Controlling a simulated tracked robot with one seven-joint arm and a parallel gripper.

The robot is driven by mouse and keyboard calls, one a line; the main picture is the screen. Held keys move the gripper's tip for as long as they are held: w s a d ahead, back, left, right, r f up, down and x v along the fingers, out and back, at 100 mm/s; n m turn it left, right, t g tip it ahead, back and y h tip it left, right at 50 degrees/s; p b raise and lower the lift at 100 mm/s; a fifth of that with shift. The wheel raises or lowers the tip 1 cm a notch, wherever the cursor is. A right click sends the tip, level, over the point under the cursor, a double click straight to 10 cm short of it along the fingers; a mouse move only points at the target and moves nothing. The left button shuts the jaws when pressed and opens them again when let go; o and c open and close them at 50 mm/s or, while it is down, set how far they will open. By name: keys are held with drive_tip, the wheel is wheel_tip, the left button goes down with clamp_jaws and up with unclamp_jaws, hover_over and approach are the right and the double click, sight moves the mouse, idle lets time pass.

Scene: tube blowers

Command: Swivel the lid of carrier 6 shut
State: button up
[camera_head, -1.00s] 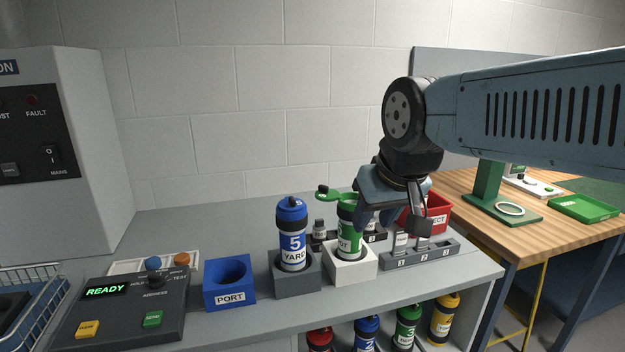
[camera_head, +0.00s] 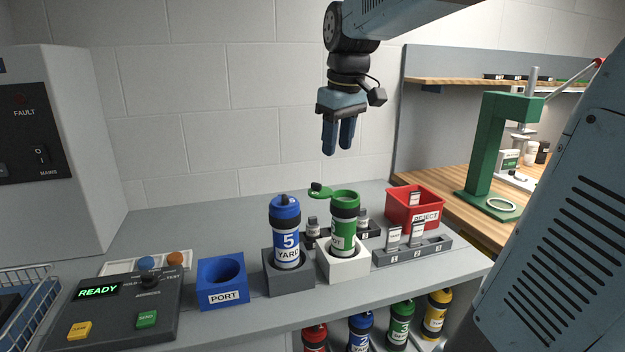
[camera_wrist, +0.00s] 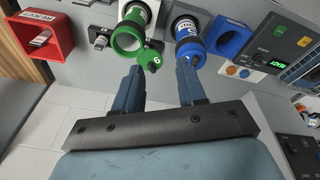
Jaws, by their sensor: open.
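A green carrier (camera_head: 343,225) stands upright in a white holder (camera_head: 343,264) on the grey bench. Its green lid (camera_head: 321,190) is swung out to the left side in the head view, leaving a green ring at the top open. In the wrist view the lid (camera_wrist: 151,58) bears a 6 and sits beside the ring of the carrier (camera_wrist: 127,40). My gripper (camera_head: 338,150) is open and empty, fingers pointing down, well above the bench and the carrier. In the wrist view its fingertips (camera_wrist: 160,68) lie below the lid, apart from it.
A blue carrier marked 5 (camera_head: 287,240) with its cap on stands in a grey holder just left. A blue PORT block (camera_head: 222,283) and a control panel reading READY (camera_head: 120,305) are further left. A red REJECT bin (camera_head: 414,207) and a grey rack (camera_head: 412,250) are right.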

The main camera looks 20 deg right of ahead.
sight(317, 183)
drive_tip(key=w+n+g, duration=0.2)
drive_tip(key=w+n, duration=0.1)
drive_tip(key=w, duration=0.9)
wheel_tip(317, 183, down, 14)
drive_tip(key=shift+a+r, duration=0.15)
drive_tip(key=shift+r, duration=0.1)
